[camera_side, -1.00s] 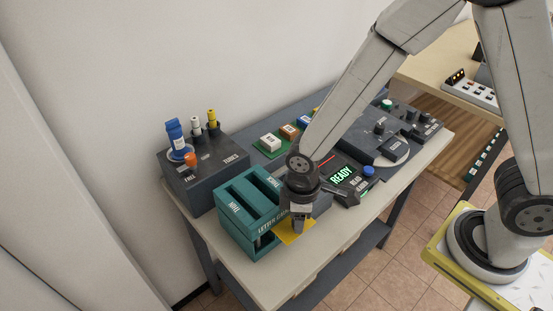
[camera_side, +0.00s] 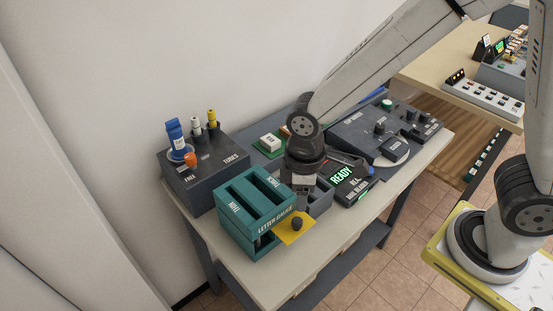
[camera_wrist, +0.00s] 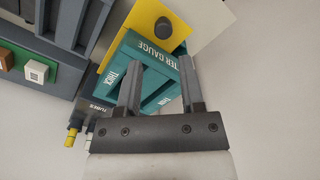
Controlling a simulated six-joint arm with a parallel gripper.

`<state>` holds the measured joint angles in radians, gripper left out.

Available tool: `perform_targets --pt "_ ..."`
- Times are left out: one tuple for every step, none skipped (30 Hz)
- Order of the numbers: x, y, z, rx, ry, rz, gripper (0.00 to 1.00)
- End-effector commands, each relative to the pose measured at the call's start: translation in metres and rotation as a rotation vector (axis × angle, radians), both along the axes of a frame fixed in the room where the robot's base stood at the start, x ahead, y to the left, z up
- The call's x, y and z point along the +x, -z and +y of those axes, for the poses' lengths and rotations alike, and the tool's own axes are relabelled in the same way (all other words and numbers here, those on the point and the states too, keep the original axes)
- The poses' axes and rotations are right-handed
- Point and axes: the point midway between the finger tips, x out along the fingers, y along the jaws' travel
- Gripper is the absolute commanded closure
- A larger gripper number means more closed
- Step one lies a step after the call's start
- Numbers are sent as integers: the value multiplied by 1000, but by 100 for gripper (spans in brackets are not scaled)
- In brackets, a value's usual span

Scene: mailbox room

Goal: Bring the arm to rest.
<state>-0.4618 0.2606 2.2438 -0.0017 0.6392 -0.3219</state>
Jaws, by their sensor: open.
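My gripper (camera_side: 302,204) is above the small table, just behind a yellow plate with a dark round knob (camera_side: 297,223) at the front of the teal letter gauge (camera_side: 243,240). In the wrist view my gripper (camera_wrist: 160,75) shows two fingers spread apart with nothing between them. The yellow plate (camera_wrist: 146,14) and its knob (camera_wrist: 164,27) lie beyond the fingertips there, apart from them. The letter gauge (camera_wrist: 133,46) shows behind and between the fingers. My wrist hides part of the table behind it in the side view.
A dark tube box (camera_side: 203,172) with blue, white, yellow and orange tubes stands left. A reader with a lit READY screen (camera_side: 342,174) is right of my gripper. A dark control panel (camera_side: 350,135) lies farther back. A second desk (camera_side: 430,70) stands at the right.

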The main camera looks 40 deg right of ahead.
Motion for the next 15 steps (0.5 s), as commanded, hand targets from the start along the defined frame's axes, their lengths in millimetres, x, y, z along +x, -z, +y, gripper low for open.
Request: perform_targets --pt "0 -1 0 0 0 0 51" --pt "0 -1 0 0 0 0 51" --pt "0 -1 0 0 0 0 51" --pt "0 -1 0 0 0 0 51" --pt "0 -1 0 0 0 0 51" --pt "0 -1 0 0 0 0 51" --pt "0 -1 0 0 0 0 51" --pt "0 -1 0 0 0 0 51" --pt "0 -1 0 0 0 0 51" --pt "0 -1 0 0 1 0 51" --pt "0 -1 0 1 2 -1 51" --pt "0 -1 -1 1 7 -2 51" --pt "0 -1 -3 1 13 -3 51" --pt "0 -1 -5 2 21 -5 51" --pt "1 -2 -8 5 37 -9 51"
